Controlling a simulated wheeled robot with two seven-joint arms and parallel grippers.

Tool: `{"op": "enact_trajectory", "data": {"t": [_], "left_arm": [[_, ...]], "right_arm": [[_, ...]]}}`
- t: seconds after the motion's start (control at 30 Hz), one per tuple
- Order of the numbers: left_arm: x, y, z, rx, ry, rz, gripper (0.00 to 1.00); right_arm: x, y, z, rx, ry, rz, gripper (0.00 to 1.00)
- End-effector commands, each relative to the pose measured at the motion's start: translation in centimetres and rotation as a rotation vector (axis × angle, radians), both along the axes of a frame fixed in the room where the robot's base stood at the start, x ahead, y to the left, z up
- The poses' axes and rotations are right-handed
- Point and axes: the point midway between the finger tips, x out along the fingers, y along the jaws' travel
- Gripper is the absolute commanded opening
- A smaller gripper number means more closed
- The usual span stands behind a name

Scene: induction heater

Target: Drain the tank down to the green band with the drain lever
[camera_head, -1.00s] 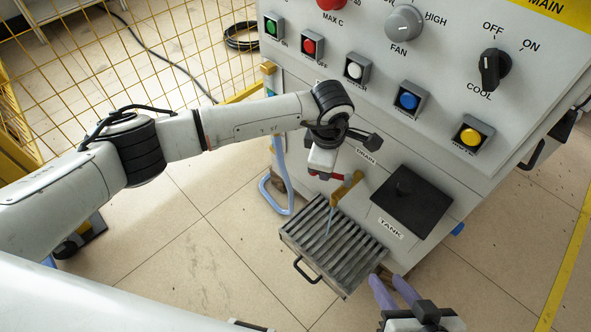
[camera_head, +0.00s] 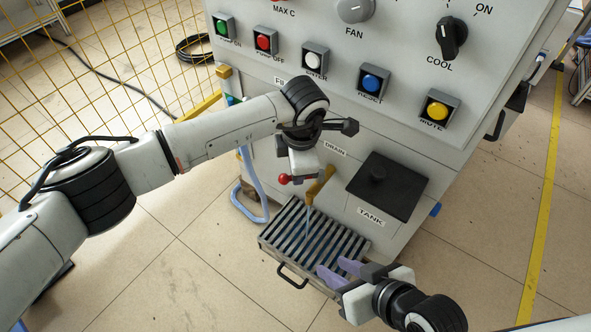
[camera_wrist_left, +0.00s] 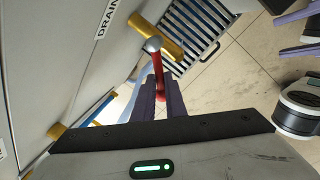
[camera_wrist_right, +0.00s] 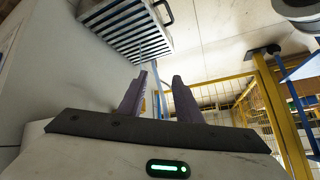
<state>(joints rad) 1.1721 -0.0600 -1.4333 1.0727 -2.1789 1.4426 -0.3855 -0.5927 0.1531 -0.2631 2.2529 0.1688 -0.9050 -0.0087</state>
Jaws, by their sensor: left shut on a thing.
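The drain valve has a yellow brass body (camera_head: 319,185) below the DRAIN label, with a lever that has a red ball end (camera_head: 284,178). In the left wrist view the red lever (camera_wrist_left: 157,70) runs between the fingers of my left gripper (camera_wrist_left: 161,92), which is shut on it. A thin pale stream (camera_head: 309,218) falls from the valve onto the slatted drain grate (camera_head: 282,232). The tank (camera_head: 388,187) has a dark square lid. The green band cannot be made out. My right gripper (camera_head: 341,271) is open and empty, in front of the grate; it also shows in the right wrist view (camera_wrist_right: 160,82).
The panel above has a row of coloured buttons (camera_head: 371,82) and knobs. A yellow mesh fence (camera_head: 110,60) stands at the left. The floor in front is open.

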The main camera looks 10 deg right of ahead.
Motion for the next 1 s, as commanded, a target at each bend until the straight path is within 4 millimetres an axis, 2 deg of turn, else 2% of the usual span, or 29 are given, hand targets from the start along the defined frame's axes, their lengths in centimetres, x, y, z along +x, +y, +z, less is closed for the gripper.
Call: {"op": "enact_trajectory", "data": {"t": [0.03, 0.07, 0.17, 0.43, 0.57, 1.0], "left_arm": [[0.0, 0.1, -0.1, 0.002, 0.0, 0.001, 0.0], [0.0, 0.1, -0.1, 0.001, 0.0, 0.002, 0.13], [0.0, 0.1, -0.1, 0.001, 0.0, 0.001, 0.3], [0.0, 0.0, 0.0, -0.001, 0.0, 0.0, 0.3], [-0.1, 0.0, 0.9, -0.002, -0.001, 0.0, 0.3], [-1.6, -0.1, 8.6, -0.001, -0.002, 0.0, 0.3]], "right_arm": [[0.0, 0.0, 0.0, 0.0, -0.001, 0.0, 0.31], [0.0, 0.0, 0.0, 0.0, -0.001, 0.0, 0.31], [0.0, 0.0, 0.0, 0.0, -0.001, 0.0, 0.31], [0.0, 0.0, 0.1, 0.0, -0.002, -0.001, 0.31], [0.2, -0.1, 0.5, 0.0, -0.009, -0.004, 0.31], [-0.6, -1.3, 1.5, 0.009, -0.055, -0.07, 0.31]]}}
